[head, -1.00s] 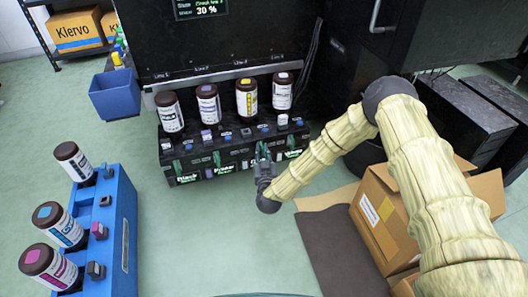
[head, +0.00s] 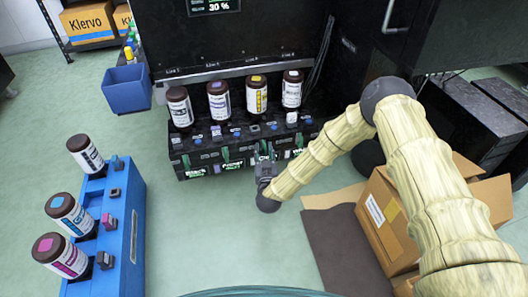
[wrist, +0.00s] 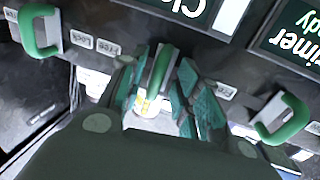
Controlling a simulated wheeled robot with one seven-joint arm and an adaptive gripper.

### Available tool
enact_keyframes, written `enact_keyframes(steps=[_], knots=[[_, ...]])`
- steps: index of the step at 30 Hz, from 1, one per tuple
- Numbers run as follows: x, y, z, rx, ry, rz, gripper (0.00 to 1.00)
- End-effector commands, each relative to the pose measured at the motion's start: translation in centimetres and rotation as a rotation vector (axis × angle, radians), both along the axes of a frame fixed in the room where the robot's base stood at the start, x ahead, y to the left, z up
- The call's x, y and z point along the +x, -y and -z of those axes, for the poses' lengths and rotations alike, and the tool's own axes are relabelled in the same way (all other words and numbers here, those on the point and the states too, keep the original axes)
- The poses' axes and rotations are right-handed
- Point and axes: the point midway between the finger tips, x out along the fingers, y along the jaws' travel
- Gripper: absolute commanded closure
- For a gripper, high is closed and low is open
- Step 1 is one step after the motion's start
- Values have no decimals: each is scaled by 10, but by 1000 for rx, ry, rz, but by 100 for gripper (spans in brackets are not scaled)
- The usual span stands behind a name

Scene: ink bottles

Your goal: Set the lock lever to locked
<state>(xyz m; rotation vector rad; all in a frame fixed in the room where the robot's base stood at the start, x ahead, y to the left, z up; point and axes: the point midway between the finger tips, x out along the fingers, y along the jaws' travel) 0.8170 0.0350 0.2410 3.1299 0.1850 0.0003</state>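In the wrist view a green, handle-shaped lock lever (wrist: 161,72) stands between the teal-padded fingers of my gripper (wrist: 165,85). The fingers are apart, one on each side of the lever, with gaps showing. The "Clear" and "Primer" screens sit above it, upside down. In the head view my gripper (head: 266,158) is at the front of the black ink dock (head: 205,150), toward its right part, and hides the lever there. Lock and Free labels (wrist: 95,45) show beside the levers in the wrist view.
Other green levers (wrist: 40,32) (wrist: 285,122) stand on both sides of my gripper. Several bottles (head: 219,102) stand in the dock. A blue rack (head: 118,215) with bottles is at the left; an open carton (head: 385,225) is at the right.

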Motion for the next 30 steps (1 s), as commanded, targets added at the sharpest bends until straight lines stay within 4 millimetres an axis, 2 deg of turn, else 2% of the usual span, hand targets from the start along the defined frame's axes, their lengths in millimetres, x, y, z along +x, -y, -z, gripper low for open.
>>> enact_keyframes(steps=[5,19,24,30], knots=[[-18,1,1,0,-2,-2,67],[-98,11,0,0,-2,-2,67],[-113,13,1,0,-2,-1,67],[-118,14,0,0,-1,0,67]])
